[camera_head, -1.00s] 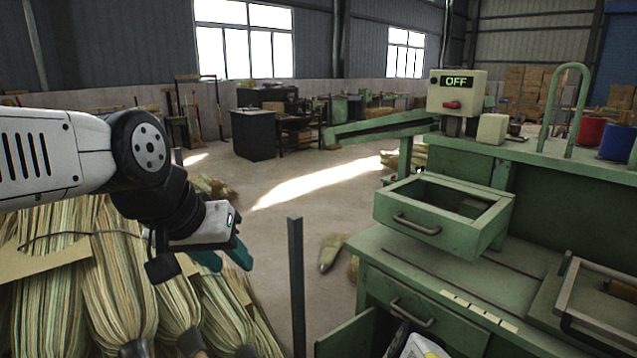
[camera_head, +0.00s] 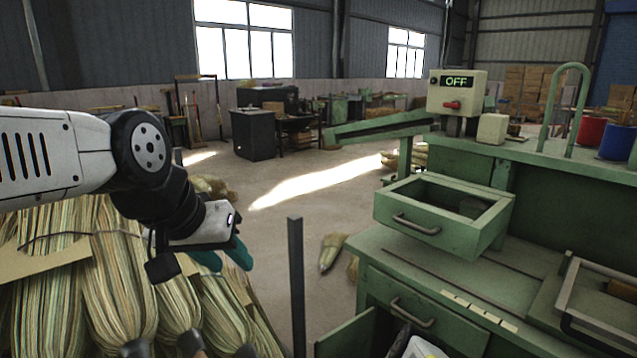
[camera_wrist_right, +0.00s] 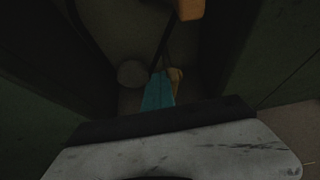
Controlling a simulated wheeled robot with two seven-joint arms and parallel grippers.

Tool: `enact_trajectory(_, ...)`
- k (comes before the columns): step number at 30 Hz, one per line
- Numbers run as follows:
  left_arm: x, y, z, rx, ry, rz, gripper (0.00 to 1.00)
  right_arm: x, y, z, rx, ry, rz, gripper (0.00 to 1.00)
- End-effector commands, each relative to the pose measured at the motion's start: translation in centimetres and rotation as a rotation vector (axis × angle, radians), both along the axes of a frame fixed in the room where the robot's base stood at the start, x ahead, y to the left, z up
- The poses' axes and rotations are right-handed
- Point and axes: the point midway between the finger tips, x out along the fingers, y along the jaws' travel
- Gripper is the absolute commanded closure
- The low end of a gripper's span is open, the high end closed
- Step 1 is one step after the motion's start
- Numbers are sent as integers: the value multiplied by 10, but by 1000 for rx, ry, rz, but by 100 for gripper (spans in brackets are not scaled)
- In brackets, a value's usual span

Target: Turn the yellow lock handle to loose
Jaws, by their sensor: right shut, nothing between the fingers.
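In the right wrist view, a yellow-orange piece (camera_wrist_right: 189,9) shows at the top edge, and a smaller yellow piece (camera_wrist_right: 176,80) shows just behind my fingers. I cannot tell which is the lock handle, or its turn position. My right gripper (camera_wrist_right: 160,82) is shut with nothing between its teal fingers, inside a dark green recess. Its tips overlap the smaller yellow piece in the picture; contact is unclear. My left gripper (camera_head: 225,258) is open and empty above the straw bundles.
A green bench (camera_head: 450,260) stands at the right, with an open drawer box (camera_head: 440,222) and a control box (camera_head: 456,92) reading OFF. Straw bundles (camera_head: 115,270) lie at lower left. A dark upright post (camera_head: 296,290) stands between. A rounded grey part (camera_wrist_right: 132,73) sits left of my right fingers.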

Motion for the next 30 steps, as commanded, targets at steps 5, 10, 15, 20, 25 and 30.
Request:
enact_trajectory(5,0,0,0,0,0,0,62,-4,-3,1,0,3,-4,100)
enact_trajectory(10,0,0,0,0,0,0,62,-8,-7,2,0,3,-4,100)
enact_trajectory(15,0,0,0,0,0,0,62,-12,-10,2,0,1,-4,100)
enact_trajectory(20,0,0,0,0,0,0,62,-15,-13,3,0,1,-4,100)
enact_trajectory(25,0,0,0,0,0,0,62,-19,-16,1,1,2,-3,100)
enact_trajectory(30,0,0,0,0,0,0,62,-22,-19,0,0,2,-3,100)
